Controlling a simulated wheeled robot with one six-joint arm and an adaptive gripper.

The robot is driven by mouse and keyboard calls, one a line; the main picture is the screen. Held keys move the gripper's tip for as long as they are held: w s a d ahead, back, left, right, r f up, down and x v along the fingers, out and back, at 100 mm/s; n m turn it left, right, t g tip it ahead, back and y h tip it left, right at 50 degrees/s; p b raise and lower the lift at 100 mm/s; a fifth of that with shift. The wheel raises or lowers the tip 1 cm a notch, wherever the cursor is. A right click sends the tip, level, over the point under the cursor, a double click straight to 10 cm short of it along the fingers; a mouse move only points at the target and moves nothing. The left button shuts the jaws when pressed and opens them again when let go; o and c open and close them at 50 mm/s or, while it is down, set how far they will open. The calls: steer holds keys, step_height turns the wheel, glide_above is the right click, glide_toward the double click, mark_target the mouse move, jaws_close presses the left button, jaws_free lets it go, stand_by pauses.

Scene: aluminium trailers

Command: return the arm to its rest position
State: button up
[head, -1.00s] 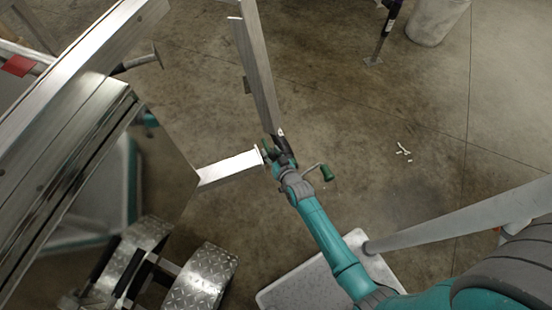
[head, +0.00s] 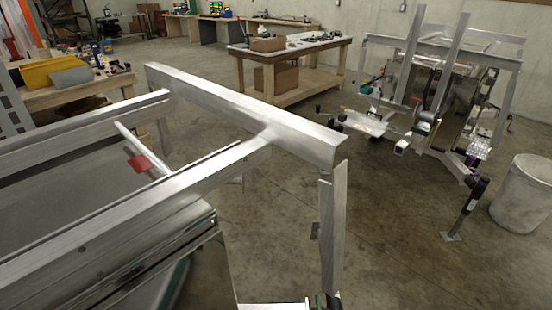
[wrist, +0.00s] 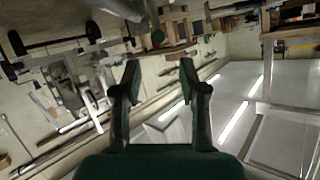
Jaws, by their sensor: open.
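My gripper (wrist: 160,78) is open in the wrist view, its two dark fingers apart with nothing between them. In the head view only a small dark and teal part shows at the bottom edge, beside the lower end of an upright aluminium post; I cannot tell whether it touches. The rest of my arm is out of the head view. The near aluminium trailer (head: 225,105) fills the left of the head view, with the post (head: 331,235) at its corner. A red tag (head: 140,163) shows on its rail.
A second trailer (head: 440,50) stands at the back right. A purple and black jack stand (head: 470,205) and a pale bin (head: 525,195) are at the right. A wooden workbench (head: 290,60) stands behind. The concrete floor (head: 400,240) between is clear.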

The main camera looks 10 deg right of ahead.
steer(key=s+a+r+n, duration=0.15)
steer(key=s+r, duration=0.35)
steer(key=s, duration=0.6)
steer(key=s+a+r, duration=0.2)
steer(key=s+r, duration=0.3)
steer(key=s, duration=0.6)
steer(key=s+r+n, duration=0.1)
steer(key=s+r, duration=0.5)
steer(key=r, duration=0.3)
steer(key=s+r+n+t+y, duration=0.1)
steer(key=s+r, duration=0.5)
steer(key=r, duration=0.4)
steer(key=shift+a, duration=0.4)
